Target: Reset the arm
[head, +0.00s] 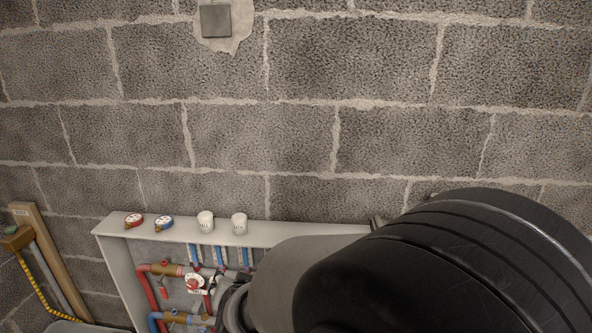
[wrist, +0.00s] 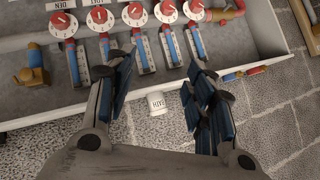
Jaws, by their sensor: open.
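Beyond the fingers is a pale manifold cabinet (wrist: 85,108) with a row of red and white dials over clear flow tubes. In the head view, my dark arm fills the lower right and covers much of the cabinet (head: 330,236). The gripper's fingers cannot be made out there.
A wooden post (head: 45,250) stands at left. The block wall above is bare but for a grey plate (head: 215,20).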

